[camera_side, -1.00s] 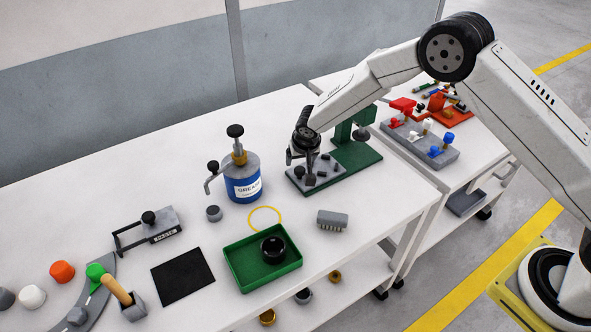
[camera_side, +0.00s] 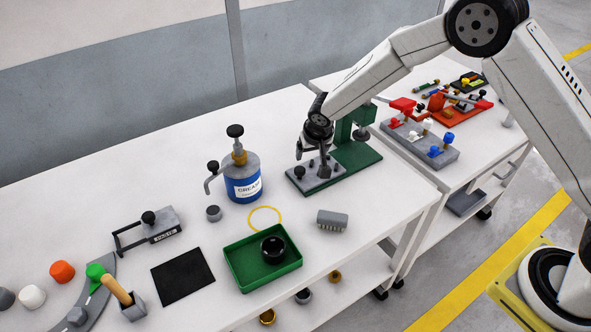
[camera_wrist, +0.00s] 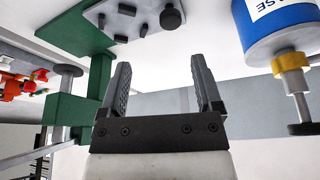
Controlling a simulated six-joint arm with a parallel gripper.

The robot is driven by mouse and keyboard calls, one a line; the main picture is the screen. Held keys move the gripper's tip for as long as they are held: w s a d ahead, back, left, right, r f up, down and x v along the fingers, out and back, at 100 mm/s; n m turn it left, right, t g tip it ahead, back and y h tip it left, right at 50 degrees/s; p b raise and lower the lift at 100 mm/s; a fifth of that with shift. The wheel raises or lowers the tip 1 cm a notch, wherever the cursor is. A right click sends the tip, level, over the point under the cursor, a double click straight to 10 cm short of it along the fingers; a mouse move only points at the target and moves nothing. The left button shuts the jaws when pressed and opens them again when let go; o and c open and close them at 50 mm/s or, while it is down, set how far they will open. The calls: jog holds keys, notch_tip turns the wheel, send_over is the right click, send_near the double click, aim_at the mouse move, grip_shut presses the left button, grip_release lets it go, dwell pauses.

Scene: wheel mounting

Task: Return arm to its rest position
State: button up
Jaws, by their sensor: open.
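My gripper (camera_side: 318,160) is over the grey plate (camera_side: 300,183) that lies on the green fixture (camera_side: 358,154) on the white bench. In the wrist view my gripper (camera_wrist: 158,85) has its two dark fingers apart, with nothing between them. The grey plate with its dark knob (camera_wrist: 170,18) shows above the fingers there, apart from them. The green fixture (camera_wrist: 75,105) stands to the left in that view. In the side view the fingertips are partly hidden against the plate's parts, so I cannot tell their exact height.
A blue grease can (camera_side: 243,188) stands left of my gripper. A second bench with a grey switch block (camera_side: 425,150) lies to the right.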

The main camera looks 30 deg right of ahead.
jog(key=s+d+r+n, duration=0.1)
jog(key=s+d+r, duration=0.1)
jog(key=s, duration=0.7)
jog(key=s+d+r+n+g, duration=0.1)
jog(key=s+d+r, duration=0.2)
jog(key=s, duration=0.6)
jog(key=s+d+r+n+y, duration=0.1)
jog(key=s+d+r, duration=0.2)
jog(key=s, duration=0.6)
notch_tip(320, 180, up, 2)
jog(key=shift+r, duration=0.15)
